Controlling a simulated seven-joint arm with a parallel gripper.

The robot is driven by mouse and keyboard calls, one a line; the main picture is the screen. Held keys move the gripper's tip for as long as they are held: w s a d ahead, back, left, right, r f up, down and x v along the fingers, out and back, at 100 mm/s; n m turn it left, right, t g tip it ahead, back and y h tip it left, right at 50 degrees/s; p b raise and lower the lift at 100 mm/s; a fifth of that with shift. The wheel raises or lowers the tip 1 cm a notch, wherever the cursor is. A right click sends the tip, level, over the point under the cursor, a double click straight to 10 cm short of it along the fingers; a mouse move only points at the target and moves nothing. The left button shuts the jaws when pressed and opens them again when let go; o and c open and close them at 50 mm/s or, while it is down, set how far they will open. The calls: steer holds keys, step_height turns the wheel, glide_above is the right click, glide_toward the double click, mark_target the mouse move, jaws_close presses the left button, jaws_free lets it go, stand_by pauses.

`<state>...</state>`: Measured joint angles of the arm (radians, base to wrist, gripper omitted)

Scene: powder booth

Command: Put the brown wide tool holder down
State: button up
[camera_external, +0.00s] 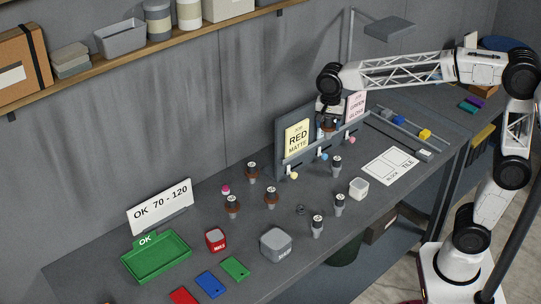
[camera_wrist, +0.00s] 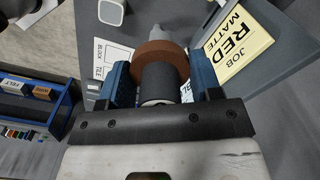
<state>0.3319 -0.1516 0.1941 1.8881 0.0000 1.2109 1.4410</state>
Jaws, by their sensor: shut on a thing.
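My gripper (camera_wrist: 160,70) is shut on a brown wide tool holder (camera_wrist: 150,50), with one blue finger on each side. The holder has a wide brown ring, a dark cylinder towards my wrist and a grey tapered end pointing away. In the external view my gripper (camera_external: 330,108) is above the back of the bench, beside the "RED MATTE" board, and the holder is partly hidden there.
The job board (camera_external: 283,150) and a low rack with coloured knobs (camera_external: 322,155) stand close to my gripper. A white "TILE" sheet (camera_external: 390,166) lies to the right. A green "OK" tray (camera_external: 157,258), a red box (camera_external: 215,240) and a grey box (camera_external: 276,244) are towards the front left.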

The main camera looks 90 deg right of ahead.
steer(key=a+f, duration=0.5)
steer(key=a, duration=0.4)
steer(key=a+f+n, duration=0.1)
steer(key=a+f, duration=0.4)
steer(key=a, duration=0.5)
steer(key=w+a+f+n, duration=0.1)
steer(key=a+f, duration=0.4)
steer(key=a, duration=0.4)
steer(key=shift+a+f, duration=0.25)
steer(key=shift+a, duration=0.05)
steer(key=shift+w, duration=0.1)
glide_toward(276, 239)
steer(key=shift+a, duration=0.1)
steer(key=shift+r, duration=0.1)
steer(key=shift+f, duration=1.8)
steer(key=shift+f, duration=0.1)
